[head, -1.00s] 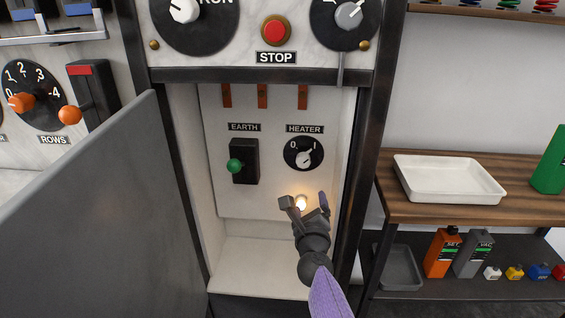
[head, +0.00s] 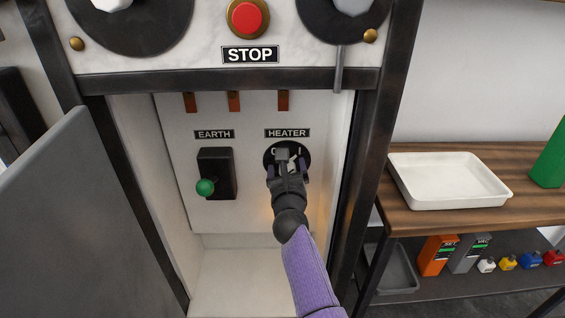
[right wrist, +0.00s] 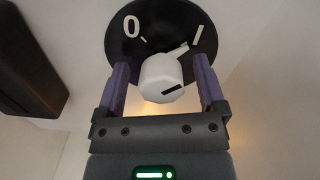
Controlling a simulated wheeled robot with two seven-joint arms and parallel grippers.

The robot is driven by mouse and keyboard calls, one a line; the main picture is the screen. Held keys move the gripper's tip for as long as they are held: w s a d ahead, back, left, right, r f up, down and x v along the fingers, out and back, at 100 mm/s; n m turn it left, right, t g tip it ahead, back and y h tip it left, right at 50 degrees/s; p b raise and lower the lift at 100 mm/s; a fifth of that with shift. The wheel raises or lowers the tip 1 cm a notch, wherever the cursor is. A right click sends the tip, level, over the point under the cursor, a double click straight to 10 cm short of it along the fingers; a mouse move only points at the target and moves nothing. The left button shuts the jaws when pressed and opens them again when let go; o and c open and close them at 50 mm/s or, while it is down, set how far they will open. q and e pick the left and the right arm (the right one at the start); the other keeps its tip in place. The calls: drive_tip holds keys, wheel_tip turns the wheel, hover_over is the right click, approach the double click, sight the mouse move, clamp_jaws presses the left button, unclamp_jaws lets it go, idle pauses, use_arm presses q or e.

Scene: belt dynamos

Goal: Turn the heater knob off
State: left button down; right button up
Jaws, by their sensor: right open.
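The heater knob (right wrist: 162,78) is white, on a black round dial (right wrist: 165,30) marked 0 at left and I at right. Its pointer is turned toward the I mark. In the head view the dial (head: 302,152) sits under the HEATER label (head: 287,133), with the knob mostly hidden behind my right gripper. My right gripper (head: 287,168) is open, its purple fingers on either side of the knob. In the right wrist view the gripper (right wrist: 160,90) shows gaps between both fingers and the knob. My left gripper is not in view.
A green-knobbed EARTH lever (head: 205,187) is left of the dial. The grey open door (head: 80,220) stands at left and the dark frame post (head: 365,180) at right. A red STOP button (head: 248,17) is above. A white tray (head: 450,200) rests on the shelf at right.

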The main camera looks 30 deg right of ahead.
drive_tip(key=shift+s, duration=0.15)
drive_tip(key=shift+c, duration=1.7)
clamp_jaws()
drive_tip(key=shift+a+r+n+p, duration=0.1)
drive_tip(key=shift+n+p, duration=0.2)
drive_tip(key=shift+n, duration=0.4)
drive_tip(key=shift+n+p, duration=0.5)
drive_tip(key=shift+n, duration=0.7)
drive_tip(key=n+p, duration=0.1)
drive_tip(key=n, duration=0.3)
drive_tip(key=shift+a+n, duration=0.1)
drive_tip(key=shift+n, duration=0.2)
drive_tip(key=n+p, duration=0.1)
drive_tip(key=n, duration=0.2)
drive_tip(key=shift+n+p, duration=0.3)
drive_tip(key=shift+p, duration=0.05)
drive_tip(key=n, duration=0.1)
drive_tip(key=n+p, duration=0.1)
drive_tip(key=n, duration=0.1)
drive_tip(key=shift+f, duration=0.25)
drive_tip(key=shift+n, duration=1.2)
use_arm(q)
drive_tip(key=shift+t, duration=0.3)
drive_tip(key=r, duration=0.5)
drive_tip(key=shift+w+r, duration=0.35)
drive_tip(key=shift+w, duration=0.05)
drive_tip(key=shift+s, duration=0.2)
use_arm(e)
drive_tip(key=shift+f+n, duration=0.1)
drive_tip(key=shift+n, duration=0.4)
